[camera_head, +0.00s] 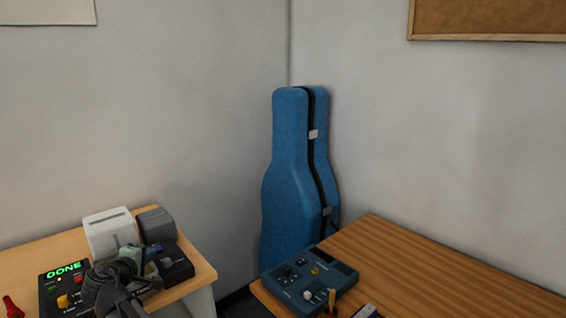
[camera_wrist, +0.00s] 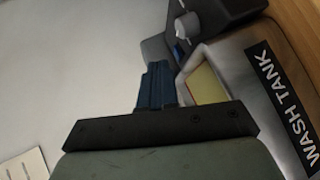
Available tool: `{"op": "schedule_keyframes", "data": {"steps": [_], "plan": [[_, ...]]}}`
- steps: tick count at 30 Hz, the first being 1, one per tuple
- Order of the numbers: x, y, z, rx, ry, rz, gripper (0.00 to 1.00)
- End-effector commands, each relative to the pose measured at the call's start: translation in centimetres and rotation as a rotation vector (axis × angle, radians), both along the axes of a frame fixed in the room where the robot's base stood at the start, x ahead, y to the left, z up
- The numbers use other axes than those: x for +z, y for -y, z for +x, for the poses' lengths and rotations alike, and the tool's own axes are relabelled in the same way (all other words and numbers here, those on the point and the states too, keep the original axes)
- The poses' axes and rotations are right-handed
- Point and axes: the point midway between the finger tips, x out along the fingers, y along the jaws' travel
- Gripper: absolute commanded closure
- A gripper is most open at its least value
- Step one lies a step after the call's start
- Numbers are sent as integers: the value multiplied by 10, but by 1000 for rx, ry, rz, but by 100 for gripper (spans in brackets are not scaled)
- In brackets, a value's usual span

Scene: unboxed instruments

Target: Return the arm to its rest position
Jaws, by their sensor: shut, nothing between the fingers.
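My arm rises from the bottom left of the head view, over the left table (camera_head: 195,288). My gripper (camera_head: 153,251) is small there, in front of the black device with a knob (camera_head: 177,264). In the wrist view the blue fingers of my gripper (camera_wrist: 156,72) are together, with nothing held between them. They point up the picture, beside a metal box labelled WASH TANK (camera_wrist: 262,95). A yellowish surface shows in that box's opening. My arm hides part of the left table's contents in the head view.
A black panel (camera_head: 50,284) with green DONE lettering, a white unit (camera_head: 110,232) and a grey box (camera_head: 156,223) crowd the left table. A blue control panel (camera_head: 310,282) sits on the right table (camera_head: 430,270). A blue instrument case (camera_head: 288,170) stands in the corner.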

Motion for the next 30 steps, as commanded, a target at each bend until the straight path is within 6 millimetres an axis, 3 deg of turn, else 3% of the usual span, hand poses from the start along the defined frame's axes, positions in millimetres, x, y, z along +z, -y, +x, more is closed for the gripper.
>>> {"op": "schedule_keyframes", "data": {"steps": [1,8,20,30], "plan": [[-9,29,-2,-3,2,-57,100],[-46,115,-4,-63,-59,-250,100],[-196,233,15,-272,-353,-200,100],[-325,351,-8,-484,-609,-109,100]]}}
